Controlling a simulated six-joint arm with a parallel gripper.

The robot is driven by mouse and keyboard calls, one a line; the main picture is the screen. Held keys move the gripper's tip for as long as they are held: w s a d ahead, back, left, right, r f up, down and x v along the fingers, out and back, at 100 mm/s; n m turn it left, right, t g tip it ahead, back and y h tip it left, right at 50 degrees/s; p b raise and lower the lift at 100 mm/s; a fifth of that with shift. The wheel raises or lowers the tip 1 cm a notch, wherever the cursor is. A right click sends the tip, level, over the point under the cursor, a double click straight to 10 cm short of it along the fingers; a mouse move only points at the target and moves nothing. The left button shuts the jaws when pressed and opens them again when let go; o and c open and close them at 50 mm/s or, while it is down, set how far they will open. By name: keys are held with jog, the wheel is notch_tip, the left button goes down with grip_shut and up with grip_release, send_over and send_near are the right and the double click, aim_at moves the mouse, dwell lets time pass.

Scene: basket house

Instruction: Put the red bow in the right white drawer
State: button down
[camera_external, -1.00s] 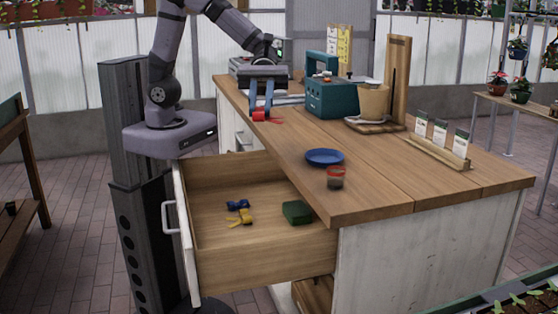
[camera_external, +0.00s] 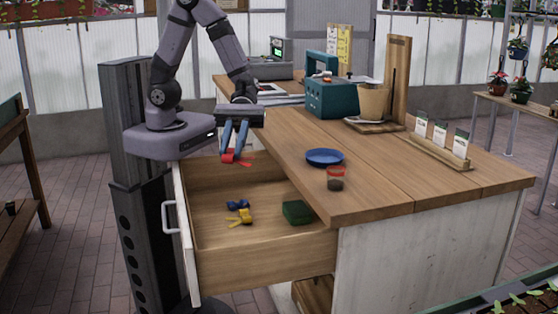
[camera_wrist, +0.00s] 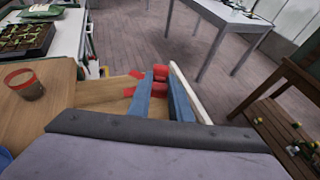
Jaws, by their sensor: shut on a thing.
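The red bow (camera_external: 234,158) is held between the blue fingers of my gripper (camera_external: 235,152), which is shut on it. In the wrist view the red bow (camera_wrist: 159,83) shows between the fingertips of my gripper (camera_wrist: 160,85), with the wooden drawer floor (camera_wrist: 105,97) beyond. Inside the drawer lie a blue bow (camera_external: 238,205), a yellow bow (camera_external: 240,217) and a dark green block (camera_external: 297,212).
The wooden counter (camera_external: 400,185) borders the drawer on the right. On it stand a blue plate (camera_external: 324,157), a red-rimmed cup (camera_external: 335,180), a teal box (camera_external: 332,98) and a tan pot (camera_external: 373,102). The drawer's back and left floor look clear.

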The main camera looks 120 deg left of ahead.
aim_at(237, 240)
notch_tip(237, 240, down, 24)
jog(key=shift+r, duration=0.15)
dwell(1.3)
jog(key=shift+f, duration=0.2)
jog(key=c, duration=1.6)
grip_release()
jog(key=shift+r, duration=0.1)
